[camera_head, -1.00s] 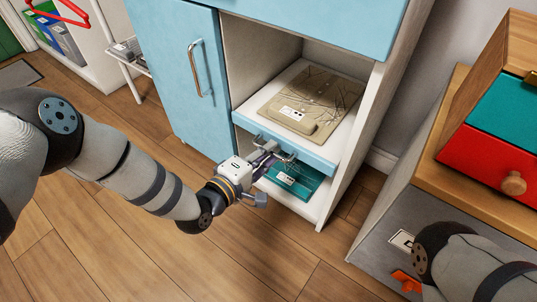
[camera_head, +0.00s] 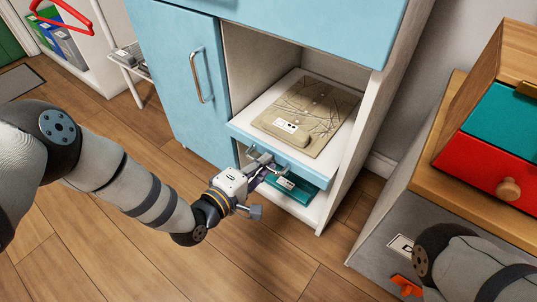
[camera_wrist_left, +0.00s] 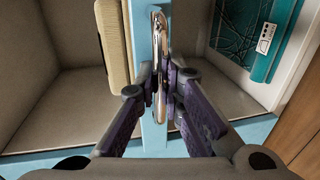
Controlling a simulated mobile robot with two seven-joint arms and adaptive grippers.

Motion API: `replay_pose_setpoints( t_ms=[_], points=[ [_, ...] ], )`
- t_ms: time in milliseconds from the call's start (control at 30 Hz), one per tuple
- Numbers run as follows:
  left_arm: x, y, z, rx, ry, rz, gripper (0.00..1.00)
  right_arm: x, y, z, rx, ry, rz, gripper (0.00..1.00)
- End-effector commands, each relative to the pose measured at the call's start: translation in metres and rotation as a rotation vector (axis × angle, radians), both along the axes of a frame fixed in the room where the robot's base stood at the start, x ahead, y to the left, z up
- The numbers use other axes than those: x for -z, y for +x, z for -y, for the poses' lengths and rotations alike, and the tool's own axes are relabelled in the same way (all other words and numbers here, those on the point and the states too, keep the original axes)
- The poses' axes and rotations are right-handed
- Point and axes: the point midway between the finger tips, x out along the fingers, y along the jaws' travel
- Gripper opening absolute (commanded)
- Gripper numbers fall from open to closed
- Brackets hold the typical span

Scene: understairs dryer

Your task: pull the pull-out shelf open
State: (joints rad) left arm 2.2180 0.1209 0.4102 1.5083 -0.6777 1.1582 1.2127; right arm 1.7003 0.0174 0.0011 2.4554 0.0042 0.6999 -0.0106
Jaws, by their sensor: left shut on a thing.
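The pull-out shelf (camera_head: 283,152) has a light blue front edge and a white board, and sits in the open bay of the blue and white cabinet. Its front stands a little out from the cabinet. A beige patterned board (camera_head: 312,111) lies on it. My left gripper (camera_head: 264,163) is at the shelf's metal handle. In the left wrist view the purple fingers (camera_wrist_left: 161,88) are shut around the chrome handle (camera_wrist_left: 160,45), which is partly hidden between them. My right arm shows at the lower right, but its gripper is not in view.
A teal item (camera_head: 298,187) lies in the compartment below the shelf. A closed blue door (camera_head: 187,75) with a chrome handle is to the left. A wooden unit with a red drawer (camera_head: 490,160) stands at the right. The wooden floor in front is clear.

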Motion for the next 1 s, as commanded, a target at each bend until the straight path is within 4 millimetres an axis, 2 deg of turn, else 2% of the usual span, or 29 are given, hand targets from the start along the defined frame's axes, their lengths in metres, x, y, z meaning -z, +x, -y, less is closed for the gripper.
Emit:
replay_pose_setpoints(
  t_ms=[200, 600, 800, 1000],
  points=[
    [-0.006, -0.043, -0.032, -0.002, 0.002, -0.001, 0.00, -0.018, 0.009, -0.001, 0.005, -0.002, 0.046, 0.56],
    [-0.003, -0.118, -0.086, -0.002, 0.000, 0.000, 0.00, -0.035, 0.021, -0.002, 0.013, -0.005, 0.102, 0.56],
    [-0.002, -0.141, -0.103, -0.001, -0.001, 0.000, 0.00, -0.040, 0.023, -0.002, 0.013, -0.006, 0.112, 0.56],
    [-0.001, -0.153, -0.111, 0.001, 0.000, 0.000, 0.00, -0.042, 0.024, -0.002, 0.013, -0.006, 0.115, 0.56]
  ],
)
